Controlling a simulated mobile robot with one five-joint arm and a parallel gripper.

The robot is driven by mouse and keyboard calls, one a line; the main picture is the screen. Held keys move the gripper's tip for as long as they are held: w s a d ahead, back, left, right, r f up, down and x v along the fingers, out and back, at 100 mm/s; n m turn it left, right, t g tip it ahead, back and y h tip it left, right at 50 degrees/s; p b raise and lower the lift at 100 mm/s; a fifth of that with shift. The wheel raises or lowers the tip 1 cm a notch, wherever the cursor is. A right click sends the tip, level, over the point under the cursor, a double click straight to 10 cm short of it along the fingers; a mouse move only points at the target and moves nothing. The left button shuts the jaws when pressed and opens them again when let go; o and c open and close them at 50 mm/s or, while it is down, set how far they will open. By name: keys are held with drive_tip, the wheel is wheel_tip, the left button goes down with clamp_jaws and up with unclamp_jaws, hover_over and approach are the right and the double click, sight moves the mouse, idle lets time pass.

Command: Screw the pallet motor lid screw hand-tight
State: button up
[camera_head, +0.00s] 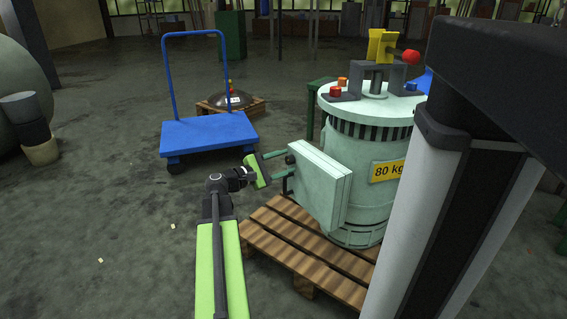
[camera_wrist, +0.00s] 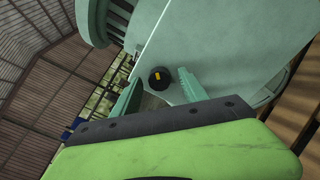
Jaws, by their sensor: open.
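The pallet motor (camera_head: 365,160) is a pale green upright cylinder with a yellow "80 kg" label. A pale green box with a flat lid (camera_head: 325,182) juts from its side. The lid screw, a dark round knob with a yellow mark (camera_wrist: 159,78), sits on the box's side face; it shows small in the head view (camera_head: 290,159). My gripper (camera_head: 288,162) points at that face, left of the motor. In the wrist view its two green fingers (camera_wrist: 160,83) are apart, one on each side of the screw. I cannot tell whether they touch it.
The motor stands on a wooden pallet (camera_head: 262,240). A blue cart (camera_head: 208,136) stands behind left, and a small pallet with a grey dome-shaped part (camera_head: 232,100) lies beyond it. The floor to the left is mostly clear.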

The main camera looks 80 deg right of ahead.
drive_tip(key=shift+c, duration=0.4)
clamp_jaws()
drive_tip(key=shift+s+d, duration=0.1)
drive_tip(key=shift+d, duration=0.05)
drive_tip(key=shift+a, duration=0.2)
drive_tip(key=m, duration=0.4)
drive_tip(key=shift+m, duration=0.4)
drive_tip(key=m, duration=0.6)
drive_tip(key=shift+m, duration=0.4)
